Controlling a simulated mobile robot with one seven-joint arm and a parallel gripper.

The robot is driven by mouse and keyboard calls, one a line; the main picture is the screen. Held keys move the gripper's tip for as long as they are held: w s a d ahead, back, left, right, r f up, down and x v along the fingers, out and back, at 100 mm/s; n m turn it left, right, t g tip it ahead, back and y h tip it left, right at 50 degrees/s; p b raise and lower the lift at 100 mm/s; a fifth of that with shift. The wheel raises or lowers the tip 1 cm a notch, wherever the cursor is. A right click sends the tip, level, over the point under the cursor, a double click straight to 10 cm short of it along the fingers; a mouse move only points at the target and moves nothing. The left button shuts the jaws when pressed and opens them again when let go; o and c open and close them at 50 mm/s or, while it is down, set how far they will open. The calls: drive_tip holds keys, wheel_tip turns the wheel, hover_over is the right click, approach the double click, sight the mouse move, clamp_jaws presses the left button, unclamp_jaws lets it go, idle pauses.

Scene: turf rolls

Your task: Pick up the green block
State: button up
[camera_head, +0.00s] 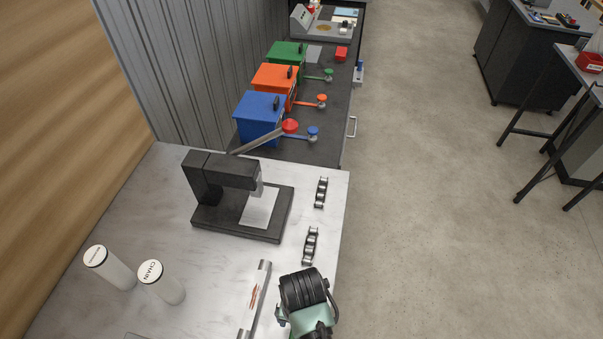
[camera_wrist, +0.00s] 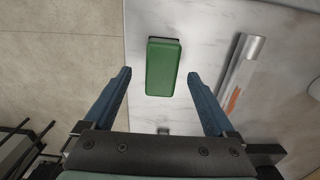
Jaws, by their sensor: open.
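The green block (camera_wrist: 163,67) is a rectangular block lying on the pale marble worktop (camera_wrist: 210,40) in the wrist view. My gripper (camera_wrist: 159,76) is open, with one blue finger to each side of the block in the picture. Clear gaps show between the block and both fingers, and nothing is held. I cannot tell how far the fingertips are above the worktop. In the head view the end of my arm is at the bottom, and the block cannot be made out there.
A silver bar with orange marks (camera_head: 254,297) lies left of my arm; it shows in the wrist view (camera_wrist: 242,75). Two chain pieces (camera_head: 310,245) (camera_head: 321,192), a black press (camera_head: 240,215) and two white cylinders (camera_head: 161,283) stand farther off. The worktop's right edge is close.

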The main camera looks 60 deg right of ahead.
drive_tip(key=shift+w+f, duration=0.15)
drive_tip(key=shift+f, duration=1.5)
clamp_jaws()
drive_tip(key=shift+r+b, duration=0.4)
drive_tip(key=shift+r, duration=4.7)
